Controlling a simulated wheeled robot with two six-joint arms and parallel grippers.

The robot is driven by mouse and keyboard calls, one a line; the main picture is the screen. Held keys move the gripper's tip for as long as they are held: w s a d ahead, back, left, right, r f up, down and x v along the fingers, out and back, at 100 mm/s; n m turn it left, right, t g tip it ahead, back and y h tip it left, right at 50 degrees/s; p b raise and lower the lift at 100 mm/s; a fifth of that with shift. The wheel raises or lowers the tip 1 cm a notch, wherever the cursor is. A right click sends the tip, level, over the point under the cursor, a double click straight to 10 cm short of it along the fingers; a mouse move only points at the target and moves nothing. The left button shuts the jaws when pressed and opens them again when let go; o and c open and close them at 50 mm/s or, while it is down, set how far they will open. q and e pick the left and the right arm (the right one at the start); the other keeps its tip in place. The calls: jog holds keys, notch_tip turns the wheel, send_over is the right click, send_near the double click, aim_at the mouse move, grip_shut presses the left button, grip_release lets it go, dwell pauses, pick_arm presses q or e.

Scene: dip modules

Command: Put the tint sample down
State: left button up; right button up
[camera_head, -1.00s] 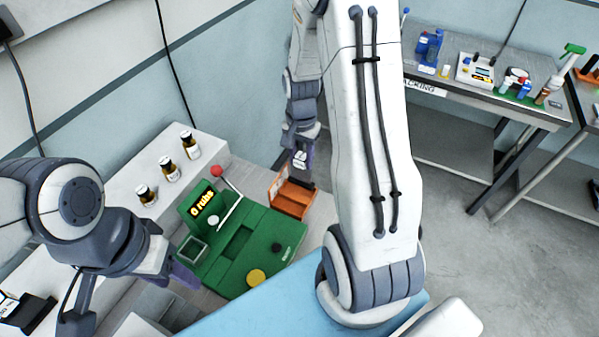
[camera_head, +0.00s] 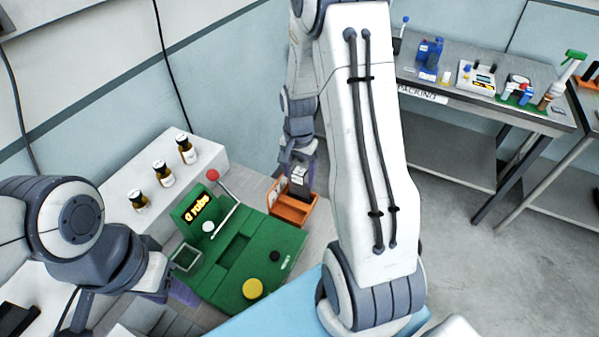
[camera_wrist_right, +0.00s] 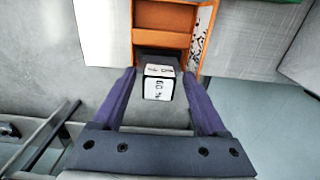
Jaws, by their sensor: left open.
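The small block with a white, marked face and a dark body, apparently the tint sample (camera_wrist_right: 158,84), is between the purple fingers of my right gripper (camera_wrist_right: 160,72). The fingertips seem to press on its dark part. In the head view the sample (camera_head: 299,177) is upright at the open orange bin (camera_head: 282,209), its dark lower end at or inside the bin. Whether it touches the bin floor is hidden. My right gripper (camera_head: 298,160) is above the bin. My left gripper (camera_head: 168,290) is open at the lower left, beside the green board, partly hidden by its own wrist.
The green board (camera_head: 235,290) with a yellow disc (camera_head: 252,288) and a red-knobbed lever (camera_head: 212,175) is left of the bin. Several brown bottles (camera_head: 163,173) stand on the white ledge behind. A packing table (camera_head: 450,95) stands far right.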

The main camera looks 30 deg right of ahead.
jog(key=shift+r, duration=0.1)
notch_tip(320, 180, up, 12)
jog(key=p, duration=1.1)
jog(key=a+r+n, duration=0.3)
jog(key=a, duration=0.3)
jog(key=s+a+r+n, duration=0.3)
jog(key=a, duration=0.2)
jog(key=s+a+r+n, duration=0.2)
jog(key=a+n, duration=0.1)
jog(key=a, duration=0.3)
jog(key=s+a+r+n, duration=0.2)
jog(key=s+a+n, duration=0.2)
jog(key=s, duration=0.3)
jog(key=s+a+r+n+y, duration=0.1)
jog(key=s+a+r+n, duration=0.2)
jog(key=s+n, duration=0.3)
jog(key=shift+s+a, duration=0.5)
jog(key=shift+s, duration=0.55)
